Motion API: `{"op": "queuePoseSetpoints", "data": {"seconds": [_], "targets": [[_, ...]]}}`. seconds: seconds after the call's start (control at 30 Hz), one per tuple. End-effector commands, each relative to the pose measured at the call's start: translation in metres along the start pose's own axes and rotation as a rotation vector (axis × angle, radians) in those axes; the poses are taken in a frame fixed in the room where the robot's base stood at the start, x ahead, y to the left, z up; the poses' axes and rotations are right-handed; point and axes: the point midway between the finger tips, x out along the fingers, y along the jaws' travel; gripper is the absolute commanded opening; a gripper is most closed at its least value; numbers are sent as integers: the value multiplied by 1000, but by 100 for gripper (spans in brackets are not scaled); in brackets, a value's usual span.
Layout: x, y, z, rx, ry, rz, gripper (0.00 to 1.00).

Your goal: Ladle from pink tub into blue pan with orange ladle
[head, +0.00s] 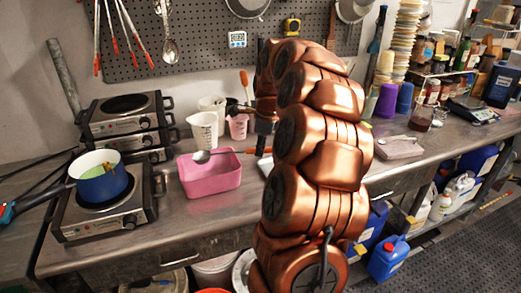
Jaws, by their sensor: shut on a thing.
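The pink tub (212,182) stands on the steel bench, left of my arm. The orange ladle (203,156) has its metal bowl over the far side of the tub, and its orange handle runs right to my gripper (263,148). My gripper is shut on that handle; my copper arm hides part of it. I cannot tell whether the ladle bowl holds anything.
The hot plate (75,222) is at the bench's left, with stacked hot plates (118,128) behind. White jugs (204,131) and a pink jug (238,126) stand behind the tub. A pegboard with hanging tools is at the back. Bench is clear between tub and pan.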

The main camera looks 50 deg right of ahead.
Motion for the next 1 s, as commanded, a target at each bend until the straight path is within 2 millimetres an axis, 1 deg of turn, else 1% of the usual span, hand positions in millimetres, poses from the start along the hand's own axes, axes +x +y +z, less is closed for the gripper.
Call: {"op": "queuePoseSetpoints", "data": {"seconds": [0.67, 1.0], "targets": [[-27, -5, 4, 0, -1, -2, 0], [-28, -4, 4, 0, -1, 0, 0]]}}
